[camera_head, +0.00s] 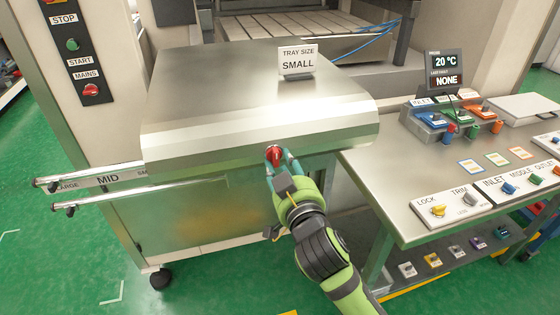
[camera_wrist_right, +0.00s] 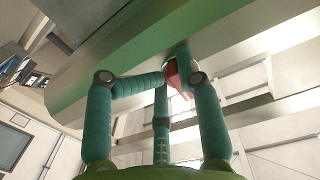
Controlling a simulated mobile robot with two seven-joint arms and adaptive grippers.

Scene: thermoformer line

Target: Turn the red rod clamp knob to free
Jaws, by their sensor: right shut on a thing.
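The red clamp knob (camera_head: 274,153) sits on the front face of the steel machine housing (camera_head: 230,125), below its rounded edge. My right gripper (camera_head: 276,160) is at the knob with its teal fingers closed around it. In the right wrist view the fingers (camera_wrist_right: 172,75) surround the red knob (camera_wrist_right: 178,80), which is partly hidden behind them. I cannot read any marking beside the knob. My left gripper is not in view.
Two steel rods (camera_head: 130,195) with a MID scale stick out at the left. A TRAY SIZE SMALL sign (camera_head: 298,61) stands on the housing. A steel table (camera_head: 395,185) with labelled knobs and coloured blocks stands at the right, close to my right arm.

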